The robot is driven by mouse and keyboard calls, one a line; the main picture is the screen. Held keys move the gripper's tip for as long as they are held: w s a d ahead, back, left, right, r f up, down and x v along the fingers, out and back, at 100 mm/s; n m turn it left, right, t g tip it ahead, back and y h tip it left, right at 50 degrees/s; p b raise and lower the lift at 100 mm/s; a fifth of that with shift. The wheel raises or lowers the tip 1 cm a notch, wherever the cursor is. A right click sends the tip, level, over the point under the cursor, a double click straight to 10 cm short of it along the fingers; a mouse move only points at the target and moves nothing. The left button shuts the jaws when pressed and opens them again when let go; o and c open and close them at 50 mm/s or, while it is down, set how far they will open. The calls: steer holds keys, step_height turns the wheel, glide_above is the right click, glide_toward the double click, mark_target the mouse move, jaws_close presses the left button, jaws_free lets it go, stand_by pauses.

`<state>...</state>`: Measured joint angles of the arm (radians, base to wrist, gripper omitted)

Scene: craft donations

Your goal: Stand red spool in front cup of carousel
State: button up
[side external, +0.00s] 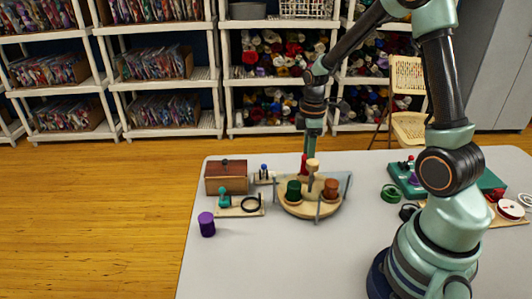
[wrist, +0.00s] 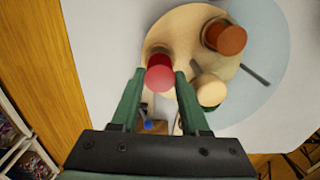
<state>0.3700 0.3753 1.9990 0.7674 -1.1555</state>
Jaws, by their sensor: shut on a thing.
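The red spool (wrist: 160,74) is upright between my gripper's fingertips (wrist: 161,80). In the side external view the red spool (side external: 304,164) shows below my gripper, beside the pale central post (side external: 313,165), at the far side of the carousel. In the wrist view the carousel disc (wrist: 180,28) lies under the red spool. The red spool's foot is hidden, so I cannot tell whether it touches a cup.
A purple spool (side external: 206,224) stands at the table's left edge. More craft items lie at right. The front table is clear.

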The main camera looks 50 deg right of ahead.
steer(key=shift+f, duration=0.3)
steer(key=shift+f, duration=0.35)
steer(key=shift+f, duration=0.5)
steer(key=o, duration=1.1)
steer(key=shift+o, duration=0.2)
steer(key=shift+s, duration=0.1)
steer(key=shift+r, duration=3.8)
